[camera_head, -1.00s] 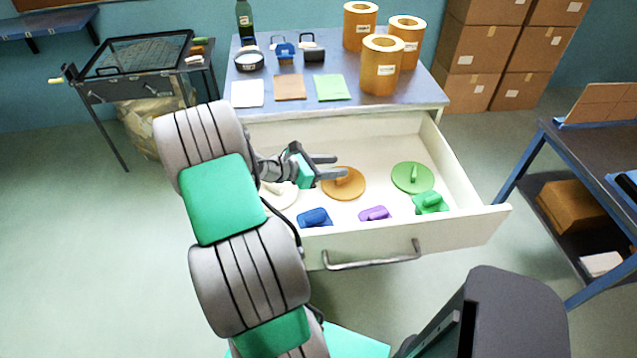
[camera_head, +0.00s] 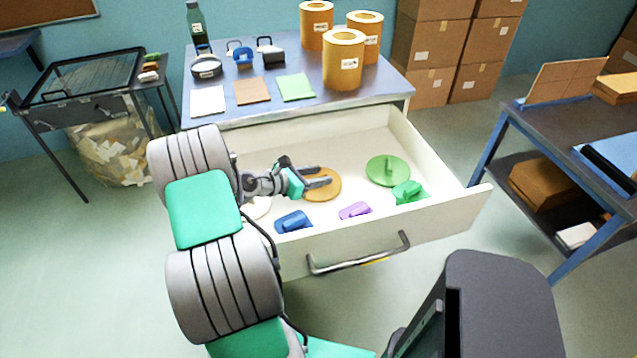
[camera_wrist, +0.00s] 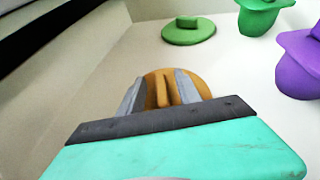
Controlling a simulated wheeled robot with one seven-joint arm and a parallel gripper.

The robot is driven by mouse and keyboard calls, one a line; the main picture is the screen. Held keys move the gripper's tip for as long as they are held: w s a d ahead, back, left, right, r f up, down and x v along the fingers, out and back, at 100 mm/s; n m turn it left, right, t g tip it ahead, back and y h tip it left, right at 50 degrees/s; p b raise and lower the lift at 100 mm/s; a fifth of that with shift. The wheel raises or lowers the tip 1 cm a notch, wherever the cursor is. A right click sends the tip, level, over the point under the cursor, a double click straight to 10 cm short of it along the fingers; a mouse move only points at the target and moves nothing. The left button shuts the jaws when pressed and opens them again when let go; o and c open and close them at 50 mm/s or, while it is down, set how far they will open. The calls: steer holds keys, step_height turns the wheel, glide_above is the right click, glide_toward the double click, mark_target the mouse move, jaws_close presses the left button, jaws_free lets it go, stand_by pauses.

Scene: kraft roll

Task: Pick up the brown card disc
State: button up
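The brown card disc (camera_head: 326,194) lies flat in the open white drawer and has a raised upright tab as its handle. In the head view my gripper (camera_head: 322,175) is over the disc and partly covers it. In the wrist view the disc (camera_wrist: 200,82) is straight ahead, with its tab (camera_wrist: 162,92) showing between my two grey fingers (camera_wrist: 160,92). The fingers are apart, with a gap on the left of the tab; contact on the right is hard to tell.
The drawer (camera_head: 450,210) also holds a green disc (camera_head: 388,170), a white disc partly hidden by my arm, and blue (camera_head: 293,222), purple (camera_head: 355,210) and green (camera_head: 410,192) handled pieces. The drawer walls stand around them. Cardboard rolls (camera_head: 343,60) stand on the worktop.

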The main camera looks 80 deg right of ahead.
jaws_close()
stand_by(0.3)
stand_by(0.3)
